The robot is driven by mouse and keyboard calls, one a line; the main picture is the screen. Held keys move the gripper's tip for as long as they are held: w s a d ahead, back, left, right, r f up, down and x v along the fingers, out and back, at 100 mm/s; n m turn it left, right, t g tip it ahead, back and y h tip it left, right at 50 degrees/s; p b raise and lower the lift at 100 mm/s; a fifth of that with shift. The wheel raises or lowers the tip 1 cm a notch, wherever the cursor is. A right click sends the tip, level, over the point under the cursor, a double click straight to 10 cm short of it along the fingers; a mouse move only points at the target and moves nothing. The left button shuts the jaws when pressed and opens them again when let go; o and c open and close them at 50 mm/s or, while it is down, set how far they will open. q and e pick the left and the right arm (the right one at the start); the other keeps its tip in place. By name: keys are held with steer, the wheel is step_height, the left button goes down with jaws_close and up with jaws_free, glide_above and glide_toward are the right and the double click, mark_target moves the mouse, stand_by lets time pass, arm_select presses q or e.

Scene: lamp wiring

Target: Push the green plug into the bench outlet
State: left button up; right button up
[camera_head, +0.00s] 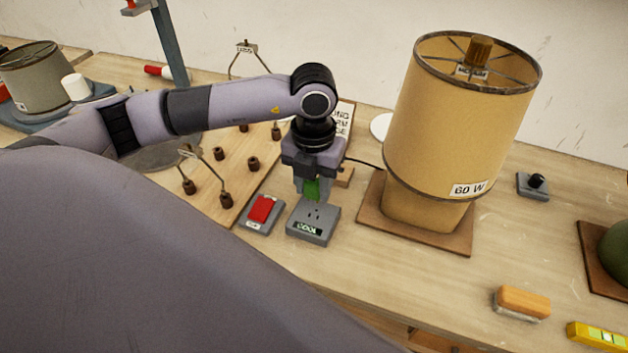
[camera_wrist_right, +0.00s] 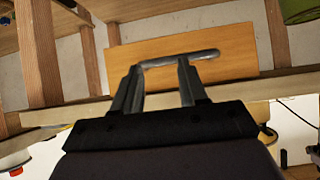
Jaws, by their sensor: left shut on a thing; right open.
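The green plug (camera_head: 311,189) is held between the fingers of my left gripper (camera_head: 312,190), which points down above the bench outlet. The bench outlet (camera_head: 314,222) is a grey box with dark slots on top and a small lettered label on its front. The plug hangs just over the back part of the outlet; I cannot tell whether it touches. A dark cord runs right from near the gripper to the big lamp. My right gripper (camera_wrist_right: 157,82) shows in the right wrist view, its fingers apart, with a grey bar-shaped handle beyond the tips. I cannot tell whether they touch it.
A red rocker switch (camera_head: 263,210) sits left of the outlet. A tan lamp (camera_head: 460,115) marked 60 W stands on a wooden base close on the right. A pegboard (camera_head: 215,180) lies left. A brush (camera_head: 523,302) and a yellow level (camera_head: 597,336) lie at the front right.

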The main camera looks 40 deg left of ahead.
mark_target(314, 199)
arm_select(q)
steer(key=shift+f+b, duration=1.95)
steer(key=shift+f, duration=0.15)
steer(key=shift+f, duration=0.1)
steer(key=shift+b, duration=0.3)
steer(key=shift+f+b, duration=1)
steer(key=shift+f, duration=0.15)
